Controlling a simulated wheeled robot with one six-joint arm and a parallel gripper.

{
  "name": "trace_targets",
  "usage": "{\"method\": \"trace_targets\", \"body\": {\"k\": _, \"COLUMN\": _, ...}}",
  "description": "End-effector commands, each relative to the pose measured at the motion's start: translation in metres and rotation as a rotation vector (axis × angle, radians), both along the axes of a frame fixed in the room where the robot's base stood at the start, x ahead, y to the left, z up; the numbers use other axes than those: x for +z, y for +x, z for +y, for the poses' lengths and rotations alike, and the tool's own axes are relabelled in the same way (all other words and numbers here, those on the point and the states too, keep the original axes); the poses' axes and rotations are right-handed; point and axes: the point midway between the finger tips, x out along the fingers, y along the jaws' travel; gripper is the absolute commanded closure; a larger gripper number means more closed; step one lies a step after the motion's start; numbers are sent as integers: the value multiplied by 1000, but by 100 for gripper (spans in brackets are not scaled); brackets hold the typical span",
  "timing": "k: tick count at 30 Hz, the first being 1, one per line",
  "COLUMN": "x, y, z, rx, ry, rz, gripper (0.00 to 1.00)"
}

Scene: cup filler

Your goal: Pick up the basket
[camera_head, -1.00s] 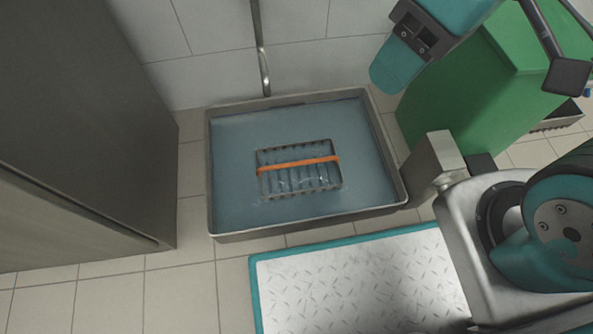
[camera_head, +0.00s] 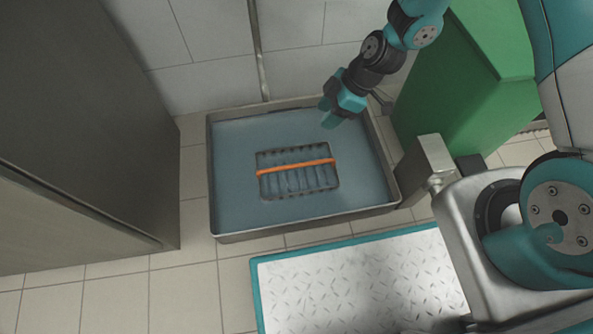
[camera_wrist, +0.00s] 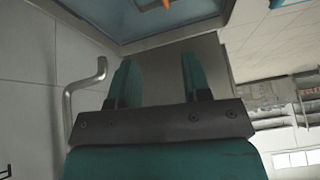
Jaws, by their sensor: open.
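The basket (camera_head: 298,183) is a dark grid-like frame with an orange handle (camera_head: 295,167) across its top. It sits in the blue water of a square metal basin (camera_head: 213,190) on the floor. My gripper (camera_head: 328,113) is open and empty over the basin's back right part, up and to the right of the basket in the head view. In the wrist view my gripper (camera_wrist: 157,75) shows two teal fingers spread apart with nothing between them. Only a bit of orange (camera_wrist: 150,5) shows at the top edge there.
A dark cabinet (camera_head: 80,110) stands left of the basin. A green box (camera_head: 465,90) and a small metal block (camera_head: 427,165) are at right. A metal pipe (camera_head: 258,50) runs down the back wall. A metal plate with teal edging (camera_head: 350,285) lies in front.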

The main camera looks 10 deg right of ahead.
Motion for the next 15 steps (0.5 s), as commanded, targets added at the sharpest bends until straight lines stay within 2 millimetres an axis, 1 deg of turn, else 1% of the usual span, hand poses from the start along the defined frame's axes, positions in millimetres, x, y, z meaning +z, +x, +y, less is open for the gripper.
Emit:
{"method": "trace_targets", "body": {"k": 1, "x": -22, "y": -3, "z": -3, "rx": 22, "ry": 2, "rz": -9, "gripper": 56}}
{"method": "trace_targets", "body": {"k": 3, "x": -45, "y": -7, "z": -7, "rx": 55, "ry": 4, "rz": -32, "gripper": 56}}
{"method": "trace_targets", "body": {"k": 4, "x": -53, "y": -8, "z": -8, "rx": 68, "ry": 5, "rz": -42, "gripper": 56}}
{"method": "trace_targets", "body": {"k": 6, "x": -68, "y": -12, "z": -10, "rx": 94, "ry": 5, "rz": -60, "gripper": 56}}
{"method": "trace_targets", "body": {"k": 10, "x": -85, "y": -15, "z": -11, "rx": 115, "ry": 5, "rz": -77, "gripper": 56}}
{"method": "trace_targets", "body": {"k": 14, "x": -106, "y": -15, "z": -1, "rx": 120, "ry": 4, "rz": -80, "gripper": 56}}
{"method": "trace_targets", "body": {"k": 15, "x": -115, "y": -15, "z": 3, "rx": 120, "ry": 5, "rz": -79, "gripper": 56}}
